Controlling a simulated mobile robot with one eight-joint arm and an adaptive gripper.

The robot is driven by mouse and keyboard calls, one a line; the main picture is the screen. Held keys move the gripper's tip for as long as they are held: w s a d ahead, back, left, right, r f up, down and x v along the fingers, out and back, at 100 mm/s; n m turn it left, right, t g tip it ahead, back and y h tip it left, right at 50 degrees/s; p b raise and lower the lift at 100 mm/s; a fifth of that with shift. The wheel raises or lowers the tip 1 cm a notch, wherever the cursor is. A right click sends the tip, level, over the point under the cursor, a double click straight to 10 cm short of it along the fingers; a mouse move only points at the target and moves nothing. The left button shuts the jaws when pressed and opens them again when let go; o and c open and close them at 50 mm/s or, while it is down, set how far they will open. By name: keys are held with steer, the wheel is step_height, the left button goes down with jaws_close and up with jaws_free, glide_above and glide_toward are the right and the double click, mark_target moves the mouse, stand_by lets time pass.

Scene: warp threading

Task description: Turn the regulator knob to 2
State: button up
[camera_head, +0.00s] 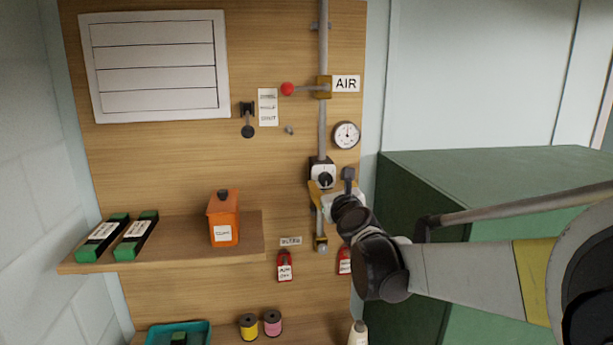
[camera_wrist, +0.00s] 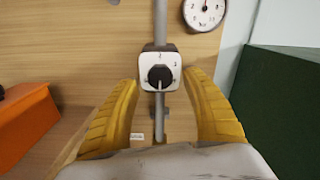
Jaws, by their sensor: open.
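The regulator is a white square plate (camera_wrist: 175,59) with a round black knob (camera_wrist: 160,77) on the vertical pipe. A mark at the top of its dial looks like a 2; the other marks are too small to read surely. A pale pointer line on the knob points down in the wrist view. The regulator also shows in the head view (camera_head: 324,169). My gripper (camera_wrist: 162,80) is open, its yellow fingers left and right of the regulator with gaps on both sides, not gripping the knob. In the head view, my gripper (camera_head: 325,192) is just below the knob.
A pressure gauge (camera_head: 346,135) is above right of the regulator. A red-knobbed lever (camera_head: 288,89) is higher on the pipe. An orange box (camera_head: 224,218) stands on the left shelf. Red tags (camera_head: 285,266) hang below. A green cabinet (camera_head: 480,175) is at right.

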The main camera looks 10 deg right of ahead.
steer(key=shift+w, duration=1.4)
steer(key=shift+s, duration=0.1)
steer(key=c, duration=1.2)
